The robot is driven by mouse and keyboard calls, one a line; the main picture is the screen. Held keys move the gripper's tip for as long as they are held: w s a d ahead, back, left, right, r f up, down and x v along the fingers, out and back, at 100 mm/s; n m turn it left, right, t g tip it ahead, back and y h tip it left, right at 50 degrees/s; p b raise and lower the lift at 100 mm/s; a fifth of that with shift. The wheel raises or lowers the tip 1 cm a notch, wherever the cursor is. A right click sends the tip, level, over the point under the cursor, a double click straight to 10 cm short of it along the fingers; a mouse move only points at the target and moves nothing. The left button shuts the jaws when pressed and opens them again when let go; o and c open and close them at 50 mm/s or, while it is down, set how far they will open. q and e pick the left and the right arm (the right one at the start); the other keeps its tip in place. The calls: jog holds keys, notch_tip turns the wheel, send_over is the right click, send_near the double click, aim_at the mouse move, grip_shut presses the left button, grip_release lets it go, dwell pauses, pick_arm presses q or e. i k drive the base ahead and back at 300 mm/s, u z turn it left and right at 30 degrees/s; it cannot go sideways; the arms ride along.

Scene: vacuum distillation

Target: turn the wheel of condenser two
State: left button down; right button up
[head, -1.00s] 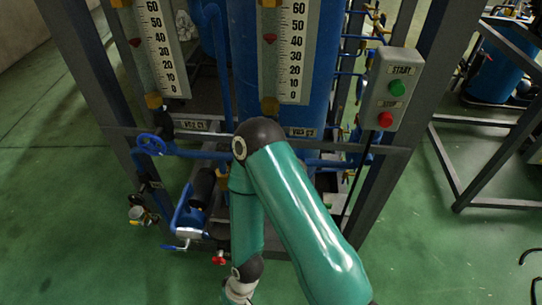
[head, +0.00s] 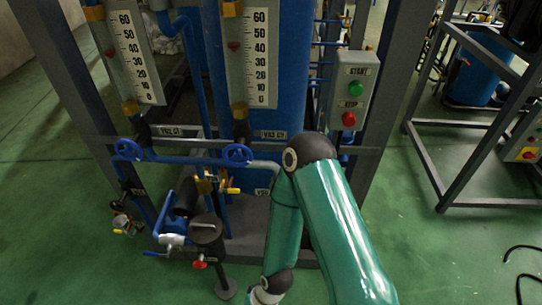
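Two blue handwheels sit on the pipework below the gauges. The right handwheel (head: 237,154) is beside a label (head: 272,134) that seems to read V03 C2, so I take it as condenser two's wheel. The left handwheel (head: 129,150) is by a label (head: 179,131) that seems to read V02 C1. One green arm of mine, coming in from the lower right, stands just right of the condenser two wheel, apart from it in the picture. Its wrist runs off the bottom edge, so its gripper is out of view. My other arm and gripper are not in view.
Two gauge scales (head: 259,60) hang above the wheels. A grey START/STOP box (head: 353,92) is on the right post. A grey crossbar (head: 335,150) runs behind my arm.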

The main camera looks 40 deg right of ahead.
aim_at(238, 155)
jog(key=z, duration=0.75)
jog(key=i, duration=0.55)
jog(key=z, duration=0.05)
jog(key=k, duration=0.5)
jog(key=z, duration=0.05)
